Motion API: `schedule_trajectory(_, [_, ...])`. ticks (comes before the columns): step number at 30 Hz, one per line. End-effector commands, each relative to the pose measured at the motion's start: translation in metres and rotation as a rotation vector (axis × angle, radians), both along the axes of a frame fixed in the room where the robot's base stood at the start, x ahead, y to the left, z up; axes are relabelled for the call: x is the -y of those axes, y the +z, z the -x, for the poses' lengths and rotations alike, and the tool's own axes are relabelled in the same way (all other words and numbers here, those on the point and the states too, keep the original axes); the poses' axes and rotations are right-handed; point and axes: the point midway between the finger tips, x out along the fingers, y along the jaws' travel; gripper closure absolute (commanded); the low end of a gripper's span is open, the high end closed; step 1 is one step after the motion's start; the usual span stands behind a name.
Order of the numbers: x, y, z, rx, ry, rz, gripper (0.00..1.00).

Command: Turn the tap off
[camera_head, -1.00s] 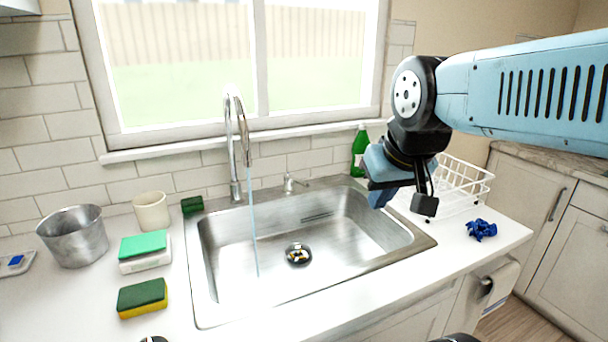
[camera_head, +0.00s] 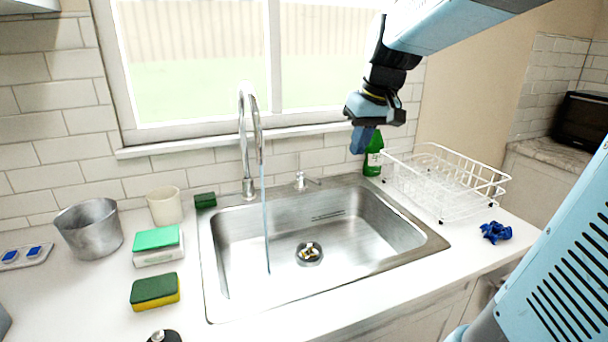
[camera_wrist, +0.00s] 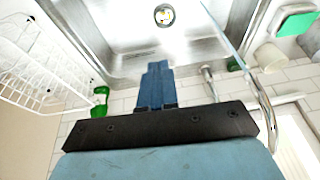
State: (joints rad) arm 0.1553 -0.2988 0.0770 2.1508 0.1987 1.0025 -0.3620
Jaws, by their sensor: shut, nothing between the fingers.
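The chrome tap (camera_head: 247,140) stands behind the sink with its tall curved spout. A thin stream of water (camera_head: 265,225) runs from the spout into the steel sink (camera_head: 345,240). A small chrome fitting with a lever (camera_head: 302,181) stands to the right of the tap base. My gripper (camera_head: 360,140) is above the back right of the sink, right of the tap and clear of it. Its blue fingers (camera_wrist: 155,85) are shut and empty in the wrist view. In the wrist view the tap (camera_wrist: 266,105) is to the right of the fingers, and the water shows too.
A green bottle (camera_head: 373,155) and a white dish rack (camera_head: 445,185) stand right of the sink. A blue crumpled cloth (camera_head: 496,232) lies on the front right counter. Sponges (camera_head: 155,290), a beige cup (camera_head: 165,206) and a metal pot (camera_head: 90,228) are at the left. The window is behind.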

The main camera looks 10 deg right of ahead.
Motion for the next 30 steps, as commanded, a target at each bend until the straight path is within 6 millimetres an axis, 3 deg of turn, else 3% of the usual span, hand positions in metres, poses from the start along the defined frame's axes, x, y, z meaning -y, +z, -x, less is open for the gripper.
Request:
schedule_trajectory(1, [0.002,-0.002,-0.016,-0.015,0.013,-0.011,1.0])
schedule_trajectory(14, [0.024,-0.028,-0.138,-0.079,0.173,-0.125,1.0])
schedule_trajectory(24, [0.057,-0.072,-0.228,-0.079,0.289,-0.251,1.0])
schedule_trajectory(30, [0.078,-0.1,-0.269,-0.06,0.345,-0.32,1.0])
